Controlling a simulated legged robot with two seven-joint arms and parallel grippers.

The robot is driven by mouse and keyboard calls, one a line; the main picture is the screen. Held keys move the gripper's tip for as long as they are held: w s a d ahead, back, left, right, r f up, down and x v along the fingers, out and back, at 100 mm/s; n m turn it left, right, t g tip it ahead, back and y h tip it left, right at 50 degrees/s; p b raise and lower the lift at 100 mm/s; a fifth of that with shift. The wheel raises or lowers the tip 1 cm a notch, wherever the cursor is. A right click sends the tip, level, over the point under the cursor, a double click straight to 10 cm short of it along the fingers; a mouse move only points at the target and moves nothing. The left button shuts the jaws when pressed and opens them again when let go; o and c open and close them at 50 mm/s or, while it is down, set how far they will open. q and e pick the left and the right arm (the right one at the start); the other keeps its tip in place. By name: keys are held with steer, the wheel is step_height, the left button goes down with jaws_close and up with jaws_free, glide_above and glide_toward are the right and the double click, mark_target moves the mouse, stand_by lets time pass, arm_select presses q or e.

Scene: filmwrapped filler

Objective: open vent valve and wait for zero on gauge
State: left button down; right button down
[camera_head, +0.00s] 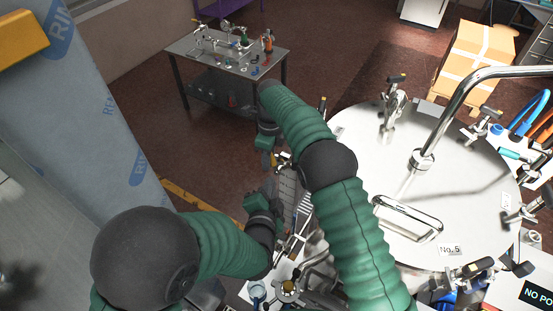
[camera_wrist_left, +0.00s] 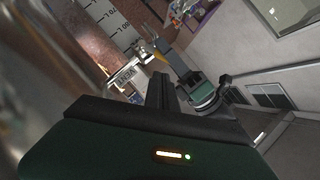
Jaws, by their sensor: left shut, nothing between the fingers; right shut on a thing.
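My right gripper (camera_head: 269,160) reaches down beside the tank's left edge. It is shut on a small fitting, which looks like the vent valve (camera_head: 281,160); the fingers hide part of it. In the left wrist view, the right gripper (camera_wrist_left: 166,52) meets a metal fitting (camera_wrist_left: 146,50) near a white lettered tag (camera_wrist_left: 124,76). My left gripper (camera_head: 268,188) is shut and empty, just below the right one in the head view. Its dark fingers (camera_wrist_left: 160,88) show closed together. I cannot make out a gauge dial or its reading, nor whether the valve is open.
The round steel tank lid (camera_head: 470,200) with clamps, a handle and a bent pipe fills the right. A wrapped column (camera_head: 90,110) stands at the left. A steel table (camera_head: 265,48) with fittings and a cardboard box (camera_head: 475,60) stand behind. Brown floor lies between.

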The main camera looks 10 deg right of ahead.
steer(key=shift+w+r, duration=0.15)
arm_select(q)
steer(key=s+d+r+m+t, duration=0.1)
steer(key=s+d+m+t, duration=0.1)
steer(key=d+m, duration=0.15)
steer(key=w+f+h, duration=0.1)
steer(key=w+f, duration=0.1)
steer(key=w, duration=0.9)
steer(key=shift+w+d+f+n, duration=0.25)
steer(key=shift+d+n, duration=0.1)
steer(key=shift+n, duration=0.1)
arm_select(e)
steer(key=shift+r, duration=0.1)
